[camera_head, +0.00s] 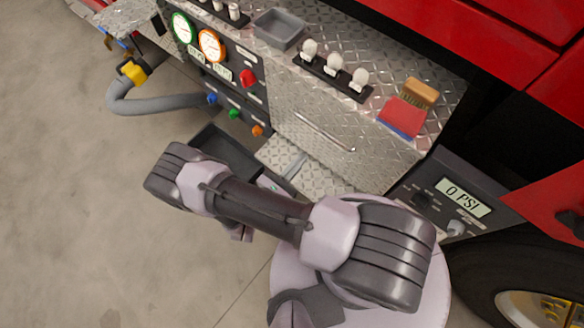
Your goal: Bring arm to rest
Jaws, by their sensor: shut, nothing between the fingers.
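My arm (265,208) is folded in front of the pump panel, its elbow end at left and its shoulder end at lower right. No object is seen held.
The diamond-plate bumper (330,135) carries a grey tray (278,28), white-knobbed levers (333,68), a brush (418,93) and a red cloth (403,117). A dark open bin (222,152) lies behind my arm. A grey hose (150,104) hangs at left. The floor (80,230) is clear.

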